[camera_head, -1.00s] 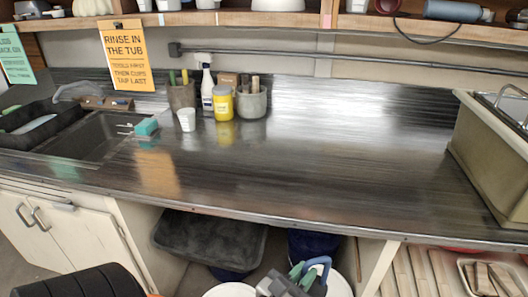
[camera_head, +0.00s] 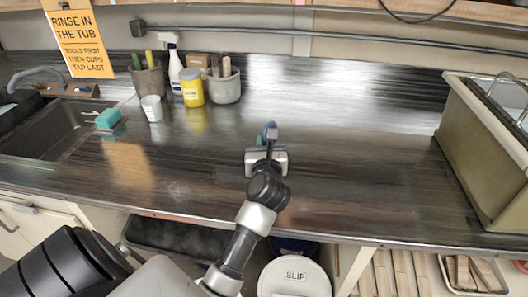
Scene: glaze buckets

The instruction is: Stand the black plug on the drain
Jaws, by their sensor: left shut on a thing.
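My left gripper (camera_head: 268,146) is over the middle of the dark counter, seen from behind. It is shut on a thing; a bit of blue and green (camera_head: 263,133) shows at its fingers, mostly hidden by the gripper. I cannot make out a black plug. The sink (camera_head: 45,135) is at the left, set into the counter, apart from the gripper. I see no drain in the part of the basin in view. My right gripper is not in view.
A teal sponge (camera_head: 108,118) lies at the sink's right rim. A white cup (camera_head: 152,108), yellow jar (camera_head: 191,88), spray bottle (camera_head: 176,72) and tool pots (camera_head: 224,88) stand at the back. A beige tub (camera_head: 480,155) stands at the right. The counter between is clear.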

